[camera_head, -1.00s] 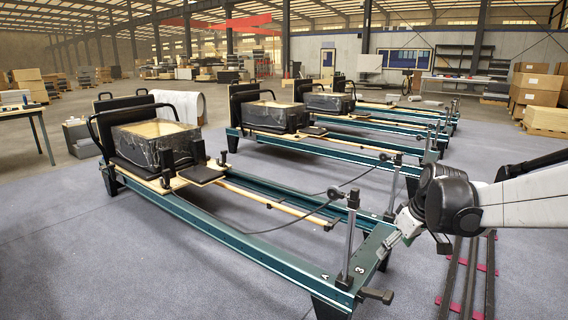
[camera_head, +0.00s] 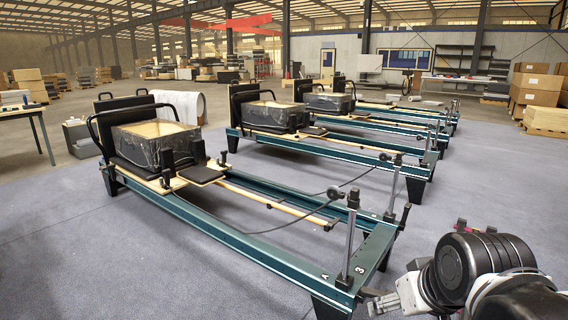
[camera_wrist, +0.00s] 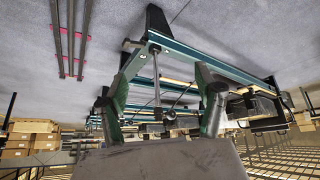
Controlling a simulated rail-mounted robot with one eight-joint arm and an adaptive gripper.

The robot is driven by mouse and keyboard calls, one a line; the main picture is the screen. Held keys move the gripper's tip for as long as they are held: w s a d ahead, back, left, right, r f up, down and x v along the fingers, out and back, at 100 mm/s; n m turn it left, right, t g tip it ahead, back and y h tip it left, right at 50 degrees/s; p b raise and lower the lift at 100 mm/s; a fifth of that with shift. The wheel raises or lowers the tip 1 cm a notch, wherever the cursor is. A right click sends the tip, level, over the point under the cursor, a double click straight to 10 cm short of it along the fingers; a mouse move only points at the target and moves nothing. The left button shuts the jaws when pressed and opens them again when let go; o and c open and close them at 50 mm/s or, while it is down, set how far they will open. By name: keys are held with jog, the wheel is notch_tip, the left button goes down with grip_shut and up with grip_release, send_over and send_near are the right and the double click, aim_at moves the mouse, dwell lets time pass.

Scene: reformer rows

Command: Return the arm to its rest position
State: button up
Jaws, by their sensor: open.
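My gripper (camera_head: 384,303) is at the lower right of the head view, low beside the near end of the closest reformer (camera_head: 240,235). My dark and white arm links fill the lower right corner behind it. In the wrist view the two fingers of my gripper (camera_wrist: 162,80) stand apart with nothing held between them. The reformer's green frame (camera_wrist: 235,70) and an upright post show beyond the fingers there. I cannot tell the exact gap between my gripper and the reformer's end.
More reformers (camera_head: 330,150) stand in a row behind, with wrapped boxes on them. A table (camera_head: 30,115) is at the left and cardboard boxes (camera_head: 535,90) at the right. Dark floor rails (camera_wrist: 72,35) show in the wrist view. Grey floor (camera_head: 80,250) at front left is clear.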

jog(key=s+f, duration=0.2)
jog(key=s, duration=0.2)
notch_tip(320, 180, up, 18)
jog(key=p, duration=1.8)
jog(key=shift+a+r+m+t, duration=0.25)
jog(key=shift+a+m+t, duration=0.05)
jog(key=shift+a+m, duration=0.1)
